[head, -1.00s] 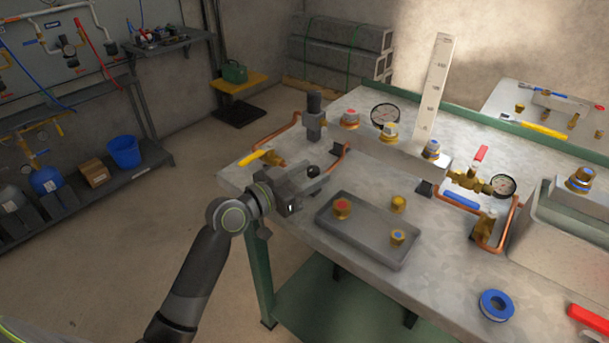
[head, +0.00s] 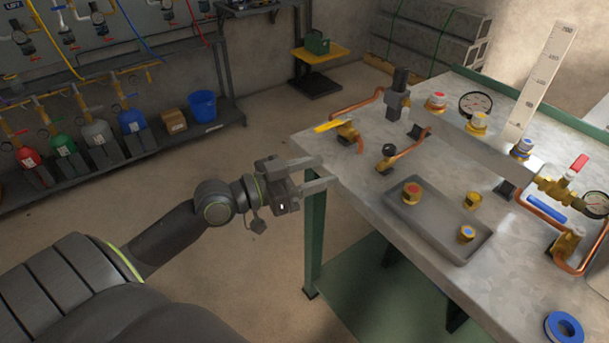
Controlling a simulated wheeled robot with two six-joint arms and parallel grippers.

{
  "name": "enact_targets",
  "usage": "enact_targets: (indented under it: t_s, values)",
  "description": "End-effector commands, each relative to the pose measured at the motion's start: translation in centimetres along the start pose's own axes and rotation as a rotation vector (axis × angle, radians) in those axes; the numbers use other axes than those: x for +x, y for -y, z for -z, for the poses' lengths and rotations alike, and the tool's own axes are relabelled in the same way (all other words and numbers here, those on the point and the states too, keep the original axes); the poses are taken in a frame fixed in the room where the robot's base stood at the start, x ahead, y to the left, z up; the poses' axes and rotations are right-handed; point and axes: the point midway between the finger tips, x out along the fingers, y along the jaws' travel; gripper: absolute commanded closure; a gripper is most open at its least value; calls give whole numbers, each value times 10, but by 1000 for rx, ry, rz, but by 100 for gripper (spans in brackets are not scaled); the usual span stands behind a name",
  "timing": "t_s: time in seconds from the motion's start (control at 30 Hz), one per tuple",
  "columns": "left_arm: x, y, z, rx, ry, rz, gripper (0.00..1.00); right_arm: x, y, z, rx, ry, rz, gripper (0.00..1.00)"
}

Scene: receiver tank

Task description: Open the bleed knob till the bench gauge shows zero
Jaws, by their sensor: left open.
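A small black knob (head: 388,150), which looks like the bleed knob, sits on a fitting at the end of a copper pipe near the bench's left edge. A round white-faced gauge (head: 475,105) stands on the far side of the bench; its needle is too small to read. A second dial gauge (head: 596,205) is at the right edge, also unreadable. My left gripper (head: 325,173) is open and empty at the bench's left corner, left of the black knob and apart from it. My right gripper is not in view.
A yellow-handled valve (head: 345,130) stands behind my gripper. A grey tray (head: 440,236) holds several brass fittings. A manifold block (head: 465,145) with caps, a tall white scale (head: 540,85) and a blue tape roll (head: 564,328) are on the bench (head: 510,290).

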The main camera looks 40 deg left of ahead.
Motion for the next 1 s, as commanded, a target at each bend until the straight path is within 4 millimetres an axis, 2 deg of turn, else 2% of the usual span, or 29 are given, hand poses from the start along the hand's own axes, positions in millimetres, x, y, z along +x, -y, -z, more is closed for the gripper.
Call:
enact_targets:
  t_s: [0.1, 0.3, 0.9, 1.0]
  values:
    - [-12, 0, -1, 1, 4, 0, 52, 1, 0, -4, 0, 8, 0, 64]
    - [-22, 0, 0, 0, 1, 0, 52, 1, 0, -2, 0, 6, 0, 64]
    - [-24, 0, 0, -1, 0, 0, 52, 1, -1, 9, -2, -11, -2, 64]
    - [-23, 8, -5, -5, 9, 23, 52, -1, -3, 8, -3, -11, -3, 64]
